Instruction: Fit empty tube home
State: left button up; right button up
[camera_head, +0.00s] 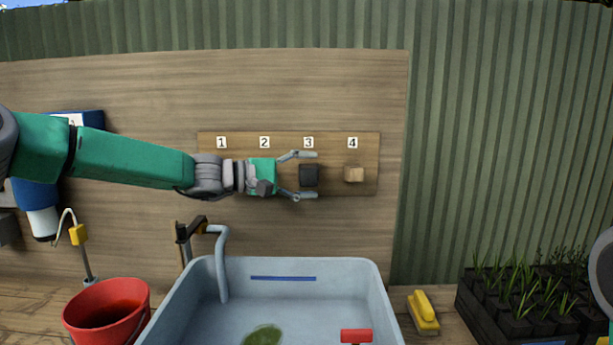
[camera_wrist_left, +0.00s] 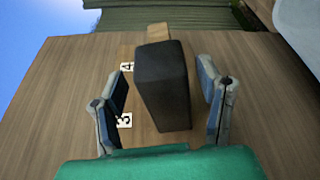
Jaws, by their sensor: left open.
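A dark square tube (camera_head: 309,175) is at the spot marked 3 on the wooden peg board (camera_head: 230,170). It looks blocky and black in the left wrist view (camera_wrist_left: 163,90); its opening and inside are hidden. My left gripper (camera_head: 315,175) reaches in from the left, with one finger above the tube and one below. In the left wrist view its open fingers (camera_wrist_left: 162,88) stand on both sides of the tube, with visible gaps. A wooden peg (camera_head: 354,174) shows at spot 4. A tray of black tubes with green seedlings (camera_head: 520,300) stands at lower right.
A grey-blue sink (camera_head: 377,300) with a tap (camera_head: 221,262) is below the board. A red bucket (camera_head: 105,310) stands at left, a yellow brush (camera_head: 424,310) at right. A corrugated green wall (camera_head: 500,120) is behind. Part of my right arm shows at the right edge.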

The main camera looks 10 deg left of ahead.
aim_at(306, 176)
pick_arm(q)
jog(key=shift+f, duration=0.2)
jog(key=shift+a+r+p, duration=0.2)
jog(key=shift+r+p, duration=0.05)
jog(key=shift+p, duration=1)
jog(key=s, duration=0.1)
jog(key=s+b, duration=0.1)
jog(key=shift+s+d, duration=0.4)
jog(key=shift+s+a+r+p, duration=0.15)
jog(key=shift+a+r+p, duration=0.15)
jog(key=shift+p, duration=0.35)
jog(key=s, duration=0.1)
jog(key=s+b, duration=0.1)
jog(key=s, duration=0.1)
jog(key=s+d+b, duration=0.1)
jog(key=shift+s+r, duration=0.3)
jog(key=shift+r, duration=0.1)
jog(key=shift+d, duration=0.1)
